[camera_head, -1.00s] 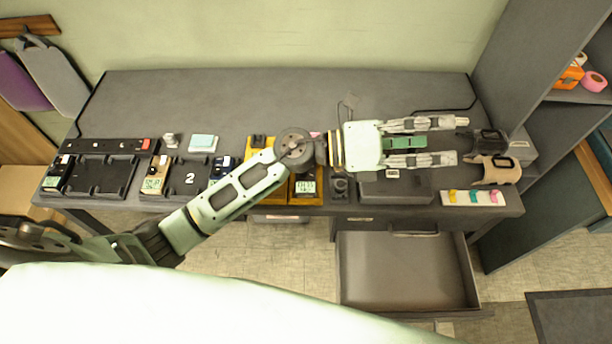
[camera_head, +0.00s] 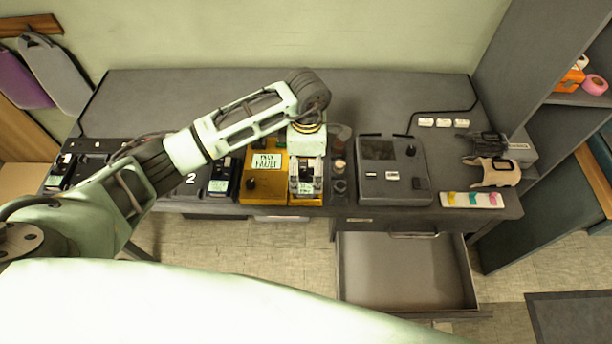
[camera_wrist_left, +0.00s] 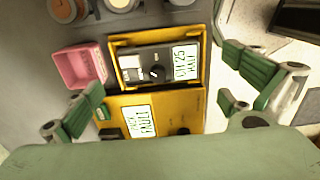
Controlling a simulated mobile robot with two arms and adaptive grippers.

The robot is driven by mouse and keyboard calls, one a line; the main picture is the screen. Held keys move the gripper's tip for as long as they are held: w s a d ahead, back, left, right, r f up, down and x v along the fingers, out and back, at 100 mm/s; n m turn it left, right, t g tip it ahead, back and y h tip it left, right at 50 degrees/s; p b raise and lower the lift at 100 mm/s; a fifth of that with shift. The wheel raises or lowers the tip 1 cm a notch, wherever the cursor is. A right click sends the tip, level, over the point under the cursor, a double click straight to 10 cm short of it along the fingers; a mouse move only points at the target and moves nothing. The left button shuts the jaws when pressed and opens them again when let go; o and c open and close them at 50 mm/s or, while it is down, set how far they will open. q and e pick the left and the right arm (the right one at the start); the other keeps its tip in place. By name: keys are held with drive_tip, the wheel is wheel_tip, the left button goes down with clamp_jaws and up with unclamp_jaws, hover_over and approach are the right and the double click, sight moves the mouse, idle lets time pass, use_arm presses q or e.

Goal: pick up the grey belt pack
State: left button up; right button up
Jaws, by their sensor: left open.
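The grey belt pack (camera_wrist_left: 160,64) has a dark knob and a pale green label with writing. It lies in a yellow-framed bay (camera_wrist_left: 115,46) in the left wrist view. My left gripper (camera_wrist_left: 160,88) is open and empty, its green-padded fingers on either side of the pack and apart from it. In the head view the left gripper (camera_head: 306,178) points down over the yellow bay at the desk's front edge and hides much of the pack. My right gripper is in neither view.
A yellow panel (camera_head: 262,185) labelled PACK FAULT adjoins the bay. A dark box (camera_head: 390,165) is to the right, above an open drawer (camera_head: 405,270). The desk's back (camera_head: 200,95) is clear.

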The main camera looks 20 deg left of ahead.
sight(306, 173)
use_arm(q)
wheel_tip(306, 173, down, 4)
drive_tip(key=shift+a+r+p, duration=0.1)
drive_tip(key=shift+r+p, duration=0.05)
drive_tip(key=shift+p, duration=0.6)
drive_tip(key=shift+f, duration=0.45)
drive_tip(key=c, duration=1.1)
